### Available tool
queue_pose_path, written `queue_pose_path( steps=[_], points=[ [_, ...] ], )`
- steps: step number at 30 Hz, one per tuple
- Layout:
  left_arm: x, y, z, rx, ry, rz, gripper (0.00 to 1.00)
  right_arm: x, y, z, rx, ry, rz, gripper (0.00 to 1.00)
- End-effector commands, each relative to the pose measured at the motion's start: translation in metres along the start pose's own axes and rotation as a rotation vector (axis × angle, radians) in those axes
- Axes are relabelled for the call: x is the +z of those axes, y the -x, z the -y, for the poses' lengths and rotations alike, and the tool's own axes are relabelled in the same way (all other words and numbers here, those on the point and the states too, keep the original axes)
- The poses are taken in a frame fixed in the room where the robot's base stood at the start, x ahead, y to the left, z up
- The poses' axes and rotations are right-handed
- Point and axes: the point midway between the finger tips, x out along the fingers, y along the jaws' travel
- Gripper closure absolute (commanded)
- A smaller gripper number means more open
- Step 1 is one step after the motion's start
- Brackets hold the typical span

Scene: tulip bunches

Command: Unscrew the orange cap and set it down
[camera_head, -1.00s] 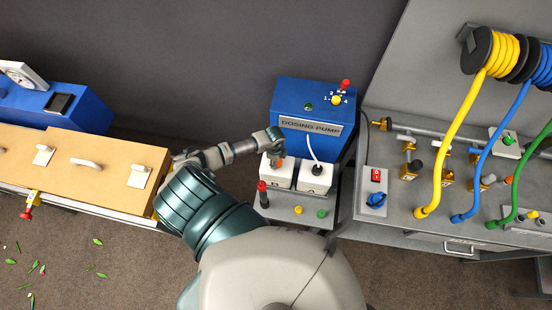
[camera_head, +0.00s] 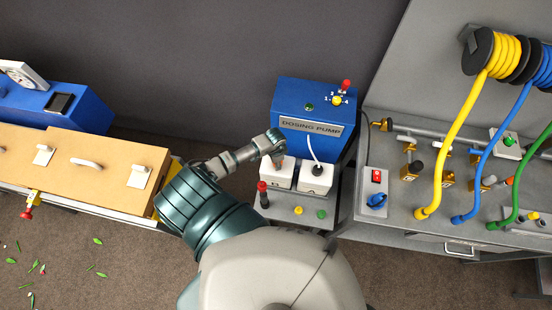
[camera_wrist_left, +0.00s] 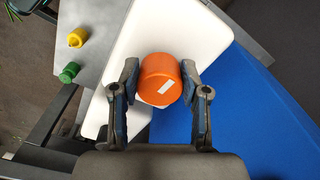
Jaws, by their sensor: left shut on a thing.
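The orange cap (camera_wrist_left: 160,78) sits between the two fingers of my left gripper (camera_wrist_left: 160,82) in the left wrist view. The gripper is shut on the cap's sides. A white container top (camera_wrist_left: 190,25) lies below it; a small pale edge shows under the cap. I cannot tell whether the cap is still on its neck. In the head view my left gripper (camera_head: 278,158) points down over the left white container (camera_head: 277,179), in front of the blue dosing pump (camera_head: 310,100). The cap is mostly hidden there. My right gripper is not in view.
A second white container (camera_head: 316,181) with a black cap and a pale hose stands close on the right. A grey shelf (camera_head: 285,220) in front carries a red-topped post and yellow and green knobs, with some bare room. A bench with hoses stands at right.

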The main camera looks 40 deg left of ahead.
Motion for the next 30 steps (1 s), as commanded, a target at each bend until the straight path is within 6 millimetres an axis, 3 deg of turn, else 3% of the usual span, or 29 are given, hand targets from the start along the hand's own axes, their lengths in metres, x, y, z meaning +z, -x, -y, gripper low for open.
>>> queue_pose_path(
  steps=[30],
  points=[
    [-0.001, 0.017, 0.001, 0.0, 0.035, -0.001, 0.88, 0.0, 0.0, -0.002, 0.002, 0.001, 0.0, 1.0]
  ],
)
